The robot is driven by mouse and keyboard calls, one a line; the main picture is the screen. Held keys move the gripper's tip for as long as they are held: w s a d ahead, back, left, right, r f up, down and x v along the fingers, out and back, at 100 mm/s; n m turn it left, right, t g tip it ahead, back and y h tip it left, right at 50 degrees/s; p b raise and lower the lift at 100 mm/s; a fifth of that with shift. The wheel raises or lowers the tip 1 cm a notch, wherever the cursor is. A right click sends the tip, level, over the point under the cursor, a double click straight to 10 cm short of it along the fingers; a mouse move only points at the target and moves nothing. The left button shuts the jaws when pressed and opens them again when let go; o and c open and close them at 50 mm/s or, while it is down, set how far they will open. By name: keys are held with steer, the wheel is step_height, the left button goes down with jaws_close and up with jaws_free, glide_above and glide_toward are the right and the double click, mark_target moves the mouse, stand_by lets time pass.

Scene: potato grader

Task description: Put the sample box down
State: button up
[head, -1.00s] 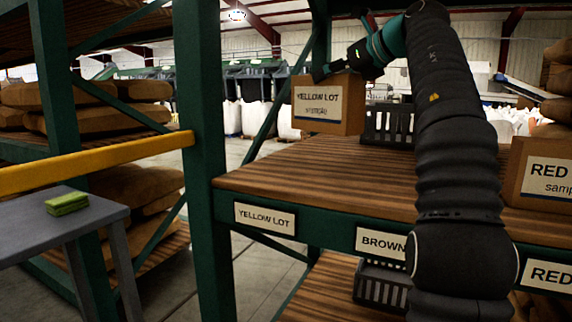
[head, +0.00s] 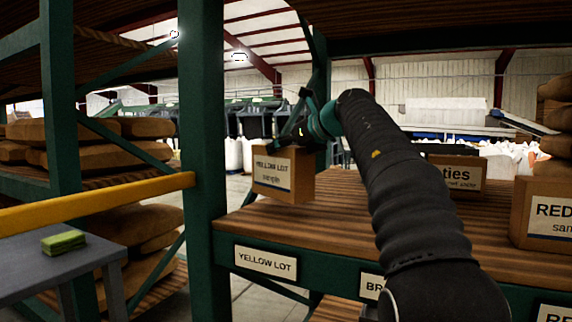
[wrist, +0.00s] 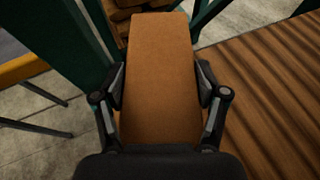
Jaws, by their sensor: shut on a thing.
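The sample box is a brown carton (head: 285,172) with a white "YELLOW LOT" label on its front. My gripper (head: 304,133) is shut on it from above. In the wrist view the fingers of my gripper (wrist: 160,100) press on both long sides of the box (wrist: 158,65). The box is upright at the left end of the wooden shelf (head: 400,218), above the "YELLOW LOT" shelf label (head: 266,262). In the wrist view the shelf boards (wrist: 270,95) lie to its right. I cannot tell whether its bottom touches the shelf.
A green upright post (head: 203,150) stands left of the box. A "RED" box (head: 545,215) is at the right, and a box ending in "ties" (head: 456,175) stands behind my arm. A grey table (head: 55,268) with a green sponge-like block (head: 63,242) is at lower left.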

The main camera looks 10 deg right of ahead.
mark_target(287, 162)
steer(key=shift+f+b, duration=1)
steer(key=shift+f, duration=1)
steer(key=o, duration=1.8)
steer(key=shift+f, duration=0.1)
steer(key=shift+s+d+r, duration=0.1)
steer(key=shift+s+r, duration=0.05)
steer(key=shift+r, duration=0.1)
steer(key=v, duration=1.1)
steer(key=shift+s+d+r, duration=0.1)
steer(key=shift+s, duration=0.2)
